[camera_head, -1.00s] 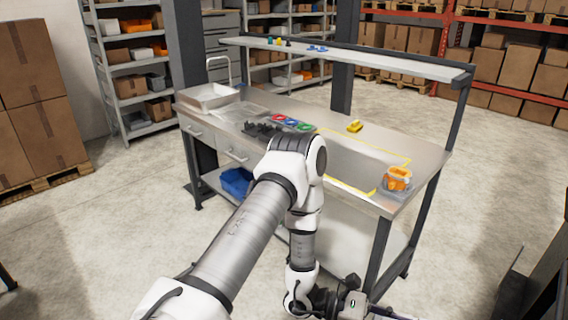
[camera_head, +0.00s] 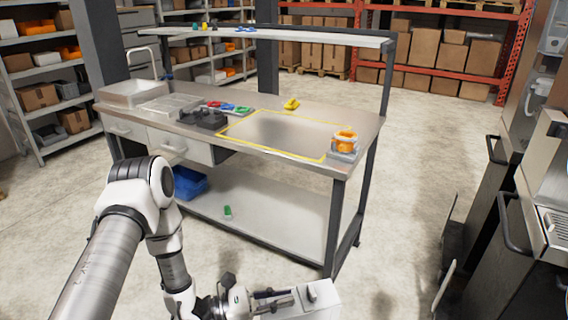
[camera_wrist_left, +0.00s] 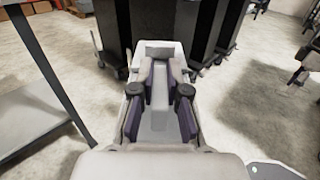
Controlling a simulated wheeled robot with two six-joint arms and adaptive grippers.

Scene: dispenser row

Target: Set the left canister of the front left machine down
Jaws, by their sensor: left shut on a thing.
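My left gripper (camera_head: 284,298) is low in the head view, in front of the workbench. It is shut on a pale grey, box-like canister (camera_head: 318,297) held in the air, apart from the bench. In the left wrist view the canister (camera_wrist_left: 160,122) runs between the two dark-padded fingers, which partly cover it. A steel and black machine (camera_head: 545,215) stands at the right edge of the head view, cut off by the frame. My right gripper is not in view.
The workbench (camera_head: 355,135) has a bare yellow-outlined area on its top. An orange item (camera_head: 345,141) sits at its near right corner, a yellow one (camera_head: 291,104) at the back. Black holders (camera_head: 203,118) and a tray (camera_head: 133,94) are to the left. Open floor lies between bench and machine.

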